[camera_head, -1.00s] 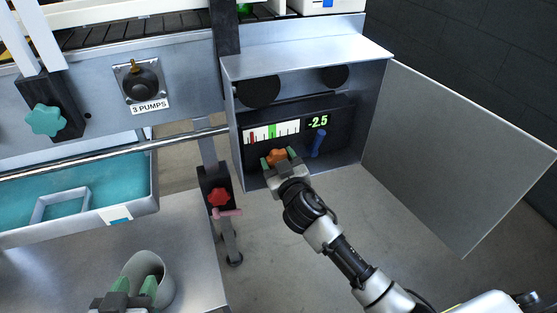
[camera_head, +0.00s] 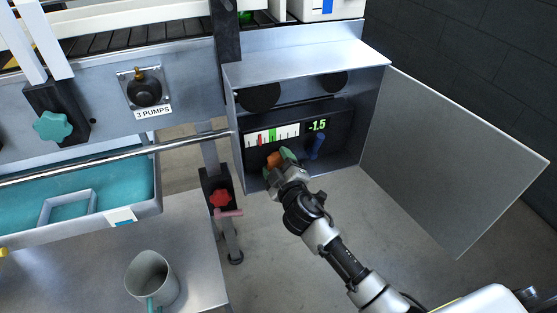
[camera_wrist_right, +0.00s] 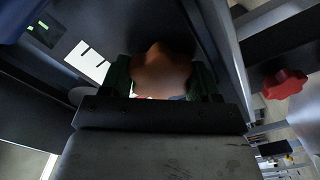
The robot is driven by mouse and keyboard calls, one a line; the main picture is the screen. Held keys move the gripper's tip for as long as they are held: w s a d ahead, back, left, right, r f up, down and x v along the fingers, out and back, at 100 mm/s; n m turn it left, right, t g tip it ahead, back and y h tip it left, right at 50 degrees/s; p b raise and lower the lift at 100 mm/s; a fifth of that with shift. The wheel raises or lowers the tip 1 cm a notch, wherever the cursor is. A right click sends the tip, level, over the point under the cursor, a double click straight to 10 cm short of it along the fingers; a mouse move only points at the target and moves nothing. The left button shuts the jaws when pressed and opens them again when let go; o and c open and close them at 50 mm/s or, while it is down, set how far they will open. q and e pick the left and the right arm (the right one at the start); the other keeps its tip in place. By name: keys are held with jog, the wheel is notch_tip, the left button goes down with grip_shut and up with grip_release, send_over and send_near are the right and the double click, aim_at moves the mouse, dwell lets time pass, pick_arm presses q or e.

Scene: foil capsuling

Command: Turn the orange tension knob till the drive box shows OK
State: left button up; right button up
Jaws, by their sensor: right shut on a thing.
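The orange tension knob (camera_head: 273,159) sits low on the dark panel inside the open drive box (camera_head: 299,58). My right gripper (camera_head: 281,161) is shut on it, its green fingers on either side. In the right wrist view the orange knob (camera_wrist_right: 163,70) is between the dark green fingers, and the gripper body hides its lower part. The green digital display (camera_head: 317,125) reads -1.5. On the white scale (camera_head: 290,131) the red pointer stands left of the green band. A blue lever (camera_head: 315,147) sits right of the knob. My left gripper is out of view.
The box's grey door (camera_head: 450,160) stands open to the right. A red knob (camera_head: 220,198) is on a post below left of the box. A grey mug (camera_head: 150,275) stands on the metal table at lower left. A teal knob (camera_head: 52,126) is farther left.

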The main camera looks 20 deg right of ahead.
jog(key=n+p, duration=0.1)
jog(key=n, duration=0.3)
jog(key=shift+n, duration=0.4)
jog(key=n+p, duration=0.1)
jog(key=n, duration=0.3)
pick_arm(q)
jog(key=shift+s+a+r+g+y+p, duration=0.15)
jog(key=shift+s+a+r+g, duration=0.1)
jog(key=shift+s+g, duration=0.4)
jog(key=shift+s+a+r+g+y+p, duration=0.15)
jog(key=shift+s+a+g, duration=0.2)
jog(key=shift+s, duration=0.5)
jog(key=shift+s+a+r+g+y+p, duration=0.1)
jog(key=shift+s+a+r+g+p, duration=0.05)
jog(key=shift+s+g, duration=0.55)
pick_arm(e)
jog(key=shift+f+n, duration=0.15)
jog(key=shift+n, duration=1.85)
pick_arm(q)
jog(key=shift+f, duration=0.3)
pick_arm(e)
jog(key=o, duration=0.9)
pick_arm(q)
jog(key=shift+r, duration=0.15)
